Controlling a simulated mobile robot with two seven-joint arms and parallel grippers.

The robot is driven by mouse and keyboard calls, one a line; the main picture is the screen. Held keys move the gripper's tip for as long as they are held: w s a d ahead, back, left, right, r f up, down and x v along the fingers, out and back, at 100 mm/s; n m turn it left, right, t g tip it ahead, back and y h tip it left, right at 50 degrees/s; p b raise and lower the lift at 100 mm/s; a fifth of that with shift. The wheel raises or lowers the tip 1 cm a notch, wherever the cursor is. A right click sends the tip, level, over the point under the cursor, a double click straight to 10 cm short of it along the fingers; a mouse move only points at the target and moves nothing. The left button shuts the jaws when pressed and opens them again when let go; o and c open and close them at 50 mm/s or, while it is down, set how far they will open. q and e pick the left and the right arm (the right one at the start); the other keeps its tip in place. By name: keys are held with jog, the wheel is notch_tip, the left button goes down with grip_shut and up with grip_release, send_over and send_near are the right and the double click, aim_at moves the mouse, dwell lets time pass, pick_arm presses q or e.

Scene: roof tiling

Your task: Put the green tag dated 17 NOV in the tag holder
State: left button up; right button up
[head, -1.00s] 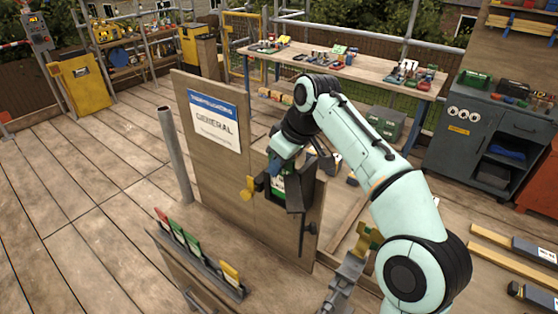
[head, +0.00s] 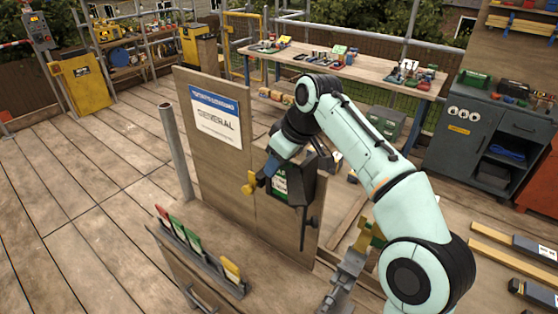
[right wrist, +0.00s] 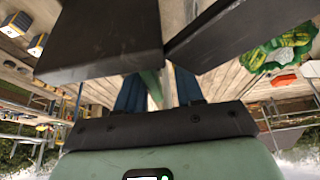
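A green and white tag (head: 280,182) sits at a dark tag holder (head: 302,190) on the right part of the wooden board (head: 228,178). The date on it is too small to read. My right gripper (head: 266,172) is at the holder's upper left, just beside the tag. In the right wrist view its blue fingers (right wrist: 159,94) stand apart, with a gap between them. A thin greenish strip shows there, and I cannot tell what it is. Dark panels of the holder (right wrist: 105,40) fill the top of that view. My left gripper is not in view.
A low rack (head: 205,272) with red, green and yellow tags stands in front of the board. A yellow knob (head: 250,183) sits on the board left of the holder. A grey post (head: 174,150) stands at the board's left. Open floor lies further left.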

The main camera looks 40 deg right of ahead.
jog(key=shift+s+d+f+g, duration=0.1)
jog(key=shift+d+f+g, duration=0.1)
jog(key=shift+f, duration=0.3)
jog(key=shift+d+f+g, duration=0.1)
jog(key=shift+d+f, duration=0.1)
jog(key=shift+f, duration=0.25)
jog(key=shift+r, duration=0.1)
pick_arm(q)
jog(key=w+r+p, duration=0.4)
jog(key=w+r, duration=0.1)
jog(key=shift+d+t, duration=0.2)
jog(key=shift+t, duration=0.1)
pick_arm(e)
jog(key=a+v, duration=0.1)
jog(key=v, duration=1.3)
jog(key=shift+d+r, duration=0.2)
jog(key=shift+r, duration=0.2)
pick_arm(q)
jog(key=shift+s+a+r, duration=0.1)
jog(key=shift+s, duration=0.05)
pick_arm(e)
jog(key=shift+s, duration=0.15)
